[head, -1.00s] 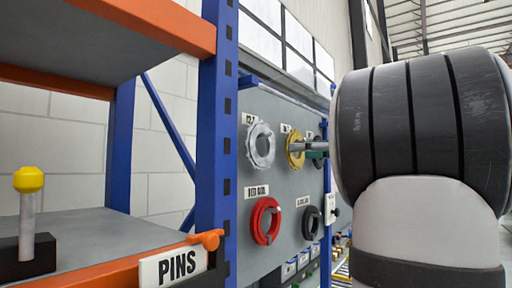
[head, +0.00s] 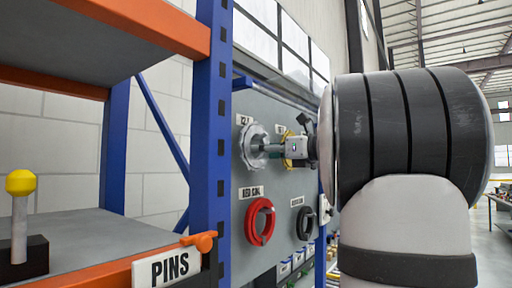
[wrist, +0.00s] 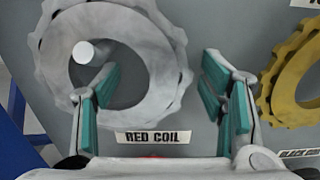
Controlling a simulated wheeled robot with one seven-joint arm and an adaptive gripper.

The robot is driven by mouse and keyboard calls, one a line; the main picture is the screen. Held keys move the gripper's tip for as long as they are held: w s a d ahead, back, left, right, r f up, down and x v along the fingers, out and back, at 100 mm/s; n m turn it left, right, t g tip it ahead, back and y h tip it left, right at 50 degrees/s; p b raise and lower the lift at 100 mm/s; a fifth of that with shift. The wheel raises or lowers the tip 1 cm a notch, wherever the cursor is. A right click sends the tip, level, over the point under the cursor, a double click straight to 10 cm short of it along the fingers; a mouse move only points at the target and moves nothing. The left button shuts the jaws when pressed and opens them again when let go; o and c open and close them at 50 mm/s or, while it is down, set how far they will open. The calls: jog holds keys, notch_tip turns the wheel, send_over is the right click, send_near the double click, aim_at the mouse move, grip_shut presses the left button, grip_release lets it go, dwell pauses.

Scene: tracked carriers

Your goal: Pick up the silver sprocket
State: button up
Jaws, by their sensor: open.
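The silver sprocket (head: 251,157), a toothed ring, hangs on the grey board at the upper left. In the wrist view the silver sprocket (wrist: 55,68) fills the upper left, with a pale round peg (wrist: 83,53) through its opening. My gripper (wrist: 157,78) is open and empty, its teal-padded fingers apart. The left finger overlaps the ring's opening, and the right rim lies between the fingers in the picture.
A yellow sprocket (wrist: 285,88) hangs just right of the silver one. A red coil (head: 252,222) and a black coil (head: 305,222) hang below. A blue rack post (head: 211,150) and a shelf labelled PINS (head: 165,267) stand to the left.

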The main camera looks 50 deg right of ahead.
grip_shut()
dwell(0.4)
